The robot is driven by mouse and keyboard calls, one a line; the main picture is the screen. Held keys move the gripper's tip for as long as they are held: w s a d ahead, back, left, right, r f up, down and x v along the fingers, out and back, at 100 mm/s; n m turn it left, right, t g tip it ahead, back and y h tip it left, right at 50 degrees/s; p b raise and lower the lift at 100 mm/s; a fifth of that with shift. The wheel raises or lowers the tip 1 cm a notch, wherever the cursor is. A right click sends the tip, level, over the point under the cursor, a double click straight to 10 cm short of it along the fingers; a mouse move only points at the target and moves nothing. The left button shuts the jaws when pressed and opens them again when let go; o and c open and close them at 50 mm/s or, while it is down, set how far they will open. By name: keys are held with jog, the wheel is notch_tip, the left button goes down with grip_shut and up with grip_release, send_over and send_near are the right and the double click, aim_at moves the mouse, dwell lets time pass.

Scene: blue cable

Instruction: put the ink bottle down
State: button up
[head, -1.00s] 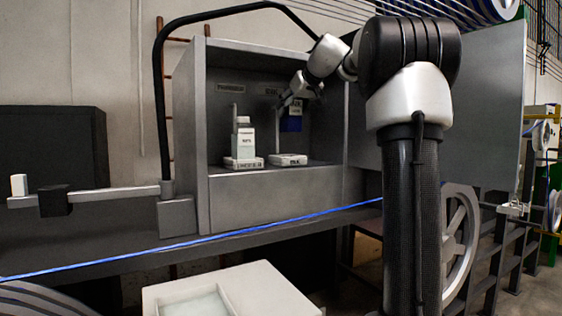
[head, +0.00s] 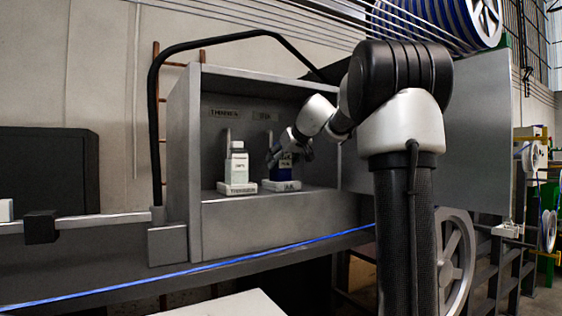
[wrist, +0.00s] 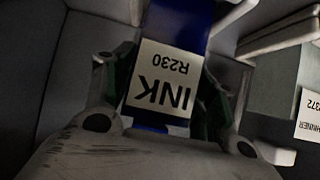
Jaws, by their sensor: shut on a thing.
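The ink bottle is dark blue with a white label; in the head view (head: 284,173) it stands upright low over the right white holder, and I cannot tell whether it rests fully on it. In the wrist view the bottle's label (wrist: 165,78) reads INK R230 upside down. My gripper (head: 275,158) is shut on the bottle, with a finger on each side of it in the wrist view (wrist: 168,95). The white holder (head: 282,187) stands on the cabinet floor. The gripper hides the bottle's upper part in the head view.
A pale bottle (head: 238,165) stands on the left holder (head: 237,188), close beside; its label also shows at the right in the wrist view. The grey cabinet's left wall (head: 184,140) and open door (head: 482,140) flank the space. A blue cable (head: 180,273) runs below.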

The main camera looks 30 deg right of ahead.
jog(key=o, duration=1.4)
jog(key=shift+f, duration=0.1)
